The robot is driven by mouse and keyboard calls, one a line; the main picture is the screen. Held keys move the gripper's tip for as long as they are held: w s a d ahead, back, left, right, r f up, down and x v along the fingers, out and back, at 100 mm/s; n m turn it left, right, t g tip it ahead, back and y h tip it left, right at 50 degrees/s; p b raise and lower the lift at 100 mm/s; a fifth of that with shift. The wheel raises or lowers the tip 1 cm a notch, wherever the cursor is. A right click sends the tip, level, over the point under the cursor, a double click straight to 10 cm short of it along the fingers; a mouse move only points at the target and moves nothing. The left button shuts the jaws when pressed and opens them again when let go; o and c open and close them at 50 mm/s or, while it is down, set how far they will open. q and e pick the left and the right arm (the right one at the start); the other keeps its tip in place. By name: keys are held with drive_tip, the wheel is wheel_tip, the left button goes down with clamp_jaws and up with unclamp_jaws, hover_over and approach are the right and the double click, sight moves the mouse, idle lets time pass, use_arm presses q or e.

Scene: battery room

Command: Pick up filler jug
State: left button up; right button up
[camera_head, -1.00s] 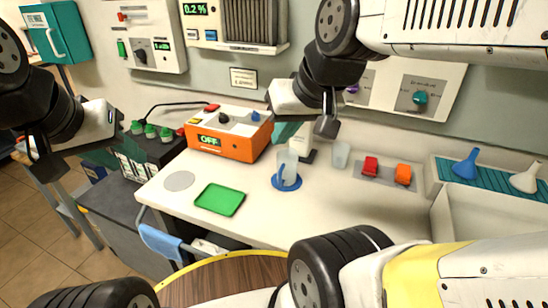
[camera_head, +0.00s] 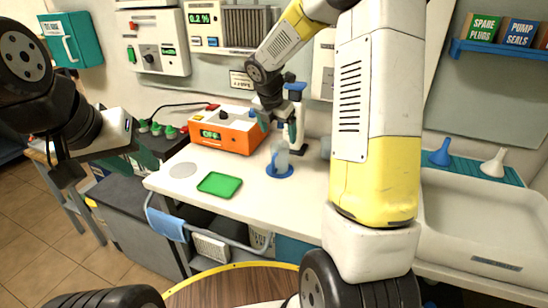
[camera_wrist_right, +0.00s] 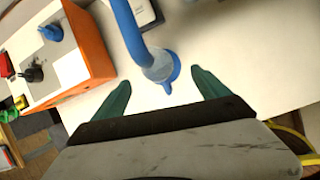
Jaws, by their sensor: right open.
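The filler jug (camera_head: 281,156) is a clear, translucent vessel with a blue handle. It stands on a round blue mat (camera_head: 272,171) on the white worktop. My right gripper (camera_head: 278,132) is above the jug in the head view, pointing down. In the right wrist view the gripper (camera_wrist_right: 161,77) is open, its green fingers apart. The jug (camera_wrist_right: 160,68) shows just beyond and between the fingertips, blue handle towards the top. No contact is visible. My left gripper (camera_head: 140,152) is at the far left, away from the jug; its jaw opening is unclear.
An orange tester box (camera_head: 235,137) stands left of the jug, with a green pad (camera_head: 219,185) in front. A white and blue stand (camera_head: 297,115) is close behind the jug. A sink tray with blue (camera_head: 440,153) and white funnels (camera_head: 494,163) is at the right.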

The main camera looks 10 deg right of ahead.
sight(280, 142)
drive_tip(key=shift+w+f+n, duration=0.3)
drive_tip(key=shift+f+n, duration=0.2)
drive_tip(key=shift+f, duration=0.15)
drive_tip(key=shift+w+f+n, duration=0.25)
drive_tip(key=shift+f+n, duration=0.25)
drive_tip(key=shift+f, duration=0.1)
drive_tip(key=x, duration=0.8)
drive_tip(key=shift+s, duration=0.15)
drive_tip(key=c, duration=1.7)
drive_tip(key=shift+r, duration=0.15)
drive_tip(key=shift+r, duration=1.35)
drive_tip(key=shift+s+a+r, duration=0.1)
drive_tip(key=shift+r, duration=0.2)
drive_tip(key=s+a+r, duration=0.1)
drive_tip(key=s+a, duration=0.4)
drive_tip(key=s, duration=0.9)
drive_tip(key=shift+s+a+r, duration=0.2)
drive_tip(key=shift+s, duration=0.15)
drive_tip(key=shift+s, duration=0.1)
